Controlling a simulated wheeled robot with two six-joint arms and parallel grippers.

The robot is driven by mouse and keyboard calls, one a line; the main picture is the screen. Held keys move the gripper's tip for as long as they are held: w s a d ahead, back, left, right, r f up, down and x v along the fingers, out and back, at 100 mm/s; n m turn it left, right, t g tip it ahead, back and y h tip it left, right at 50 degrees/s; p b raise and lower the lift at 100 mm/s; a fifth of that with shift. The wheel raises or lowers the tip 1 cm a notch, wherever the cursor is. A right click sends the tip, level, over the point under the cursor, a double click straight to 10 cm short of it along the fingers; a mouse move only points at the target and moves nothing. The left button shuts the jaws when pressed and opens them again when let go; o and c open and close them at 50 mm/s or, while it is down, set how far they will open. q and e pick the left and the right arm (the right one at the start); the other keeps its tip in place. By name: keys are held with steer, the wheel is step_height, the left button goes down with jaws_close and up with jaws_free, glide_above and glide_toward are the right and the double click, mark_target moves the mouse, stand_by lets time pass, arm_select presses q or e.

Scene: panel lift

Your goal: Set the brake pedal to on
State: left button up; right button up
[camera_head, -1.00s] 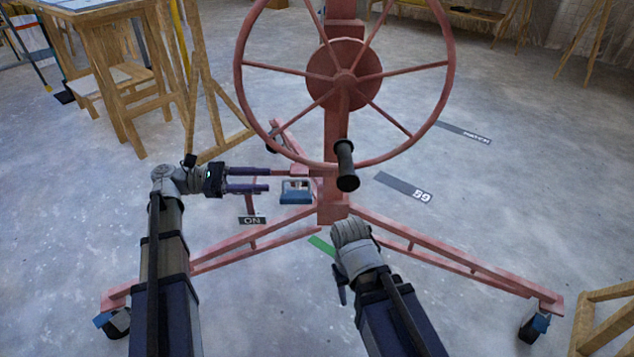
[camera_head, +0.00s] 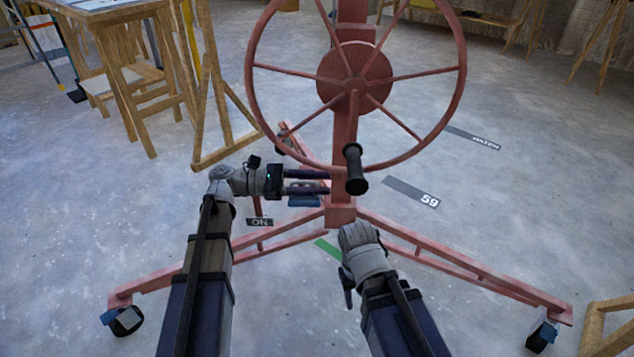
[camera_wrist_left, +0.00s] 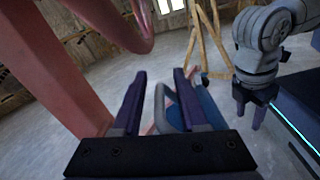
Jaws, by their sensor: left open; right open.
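The brake pedal appears to be the blue part (camera_head: 304,202) low by the red stand's post, partly hidden behind my left gripper. In the left wrist view a blue part with a grey loop (camera_wrist_left: 176,117) shows between and beyond the fingers. My left gripper (camera_head: 328,182) is open, its fingers pointing right toward the post, above the pedal in the picture. I cannot tell whether it touches anything. An ON label (camera_head: 259,222) lies left of the pedal. My right gripper (camera_head: 346,290) is low, right of the green strip, its fingers mostly hidden by its wrist.
The red stand (camera_head: 341,213) has a large handwheel (camera_head: 455,100) with a black handle (camera_head: 355,170) close to my left fingertips. Its legs spread left and right on casters (camera_head: 127,320). A wooden table (camera_head: 103,17) stands back left. The floor at right is mostly clear.

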arm_select(q)
jaws_close()
steer(key=shift+w, duration=0.1)
steer(key=shift+w+a, duration=0.15)
stand_by(1.2)
